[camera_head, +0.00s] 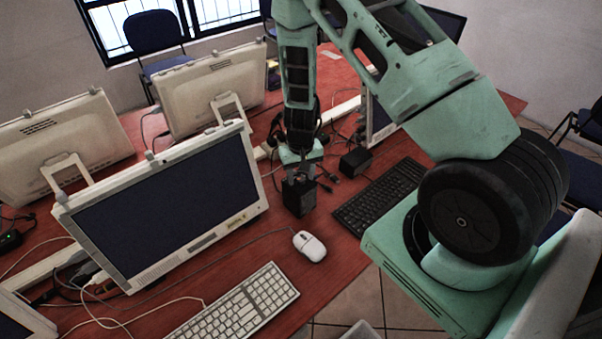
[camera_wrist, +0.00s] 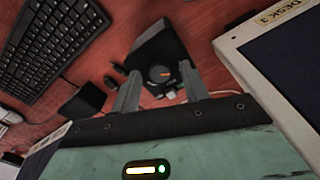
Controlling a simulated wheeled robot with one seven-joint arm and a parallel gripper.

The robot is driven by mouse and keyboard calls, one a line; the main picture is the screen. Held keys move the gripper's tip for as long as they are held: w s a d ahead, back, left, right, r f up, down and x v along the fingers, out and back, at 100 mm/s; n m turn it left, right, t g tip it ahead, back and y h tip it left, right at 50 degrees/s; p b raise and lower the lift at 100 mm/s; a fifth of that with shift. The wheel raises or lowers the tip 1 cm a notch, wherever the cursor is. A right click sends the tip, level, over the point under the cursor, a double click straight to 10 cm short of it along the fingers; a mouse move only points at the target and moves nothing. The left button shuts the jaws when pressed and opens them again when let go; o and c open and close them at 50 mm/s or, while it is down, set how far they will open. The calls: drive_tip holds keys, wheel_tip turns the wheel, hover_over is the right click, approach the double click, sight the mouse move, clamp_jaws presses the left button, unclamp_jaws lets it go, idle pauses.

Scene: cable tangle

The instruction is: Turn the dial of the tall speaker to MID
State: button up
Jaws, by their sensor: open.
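The tall black speaker (camera_head: 299,197) stands on the red desk, just below my gripper (camera_head: 301,174) in the head view. In the wrist view the speaker (camera_wrist: 158,46) lies ahead of my gripper (camera_wrist: 161,72). Its round dark dial (camera_wrist: 158,74) sits between the two open fingers and has a small orange-red mark. I cannot tell whether a finger touches the dial. The position labels around the dial are not readable. In the head view my gripper hides the speaker's top.
A lower black box (camera_head: 356,161) and loose plugs lie behind the speaker. A black keyboard (camera_head: 380,197) is to the right, a white mouse (camera_head: 309,246) in front. A monitor (camera_head: 165,205) stands close on the left. Cables run across the desk.

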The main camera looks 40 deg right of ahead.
drive_tip(key=shift+f, duration=0.1)
clamp_jaws()
drive_tip(key=shift+m, duration=0.5)
drive_tip(key=m, duration=0.4)
drive_tip(key=shift+m+b, duration=0.4)
drive_tip(key=m, duration=0.5)
drive_tip(key=shift+m, duration=0.4)
